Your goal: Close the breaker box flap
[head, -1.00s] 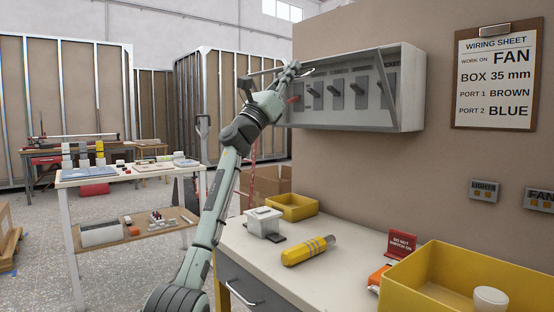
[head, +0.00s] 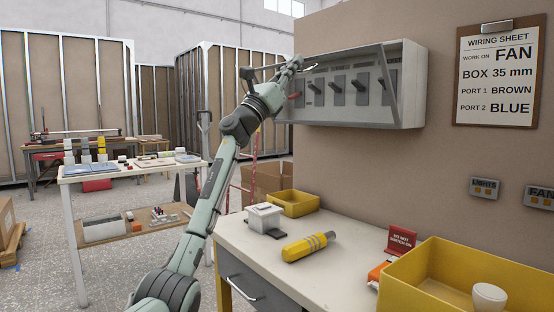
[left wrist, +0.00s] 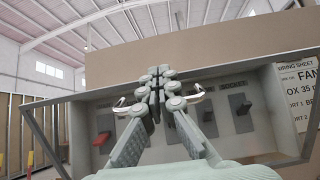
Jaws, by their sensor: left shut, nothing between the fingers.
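The grey breaker box (head: 412,88) is fixed on the brown wall, with a row of dark switches inside. A thin grey frame, apparently the flap (head: 391,88), slants across the front at its right end. The switches show through it, so it is not clear how far it stands open. My left gripper (head: 298,63) is shut and empty at the box's upper left corner. In the left wrist view its closed fingers (left wrist: 154,82) lie in front of the box's upper edge, with switches on both sides. Whether they touch the frame is unclear. My right gripper is out of view.
Below the box, a white bench holds a yellow screwdriver-like tool (head: 308,248), a grey device (head: 264,219), a small yellow tray (head: 316,203) and a large yellow bin (head: 400,292). A wiring sheet (head: 500,75) hangs right of the box.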

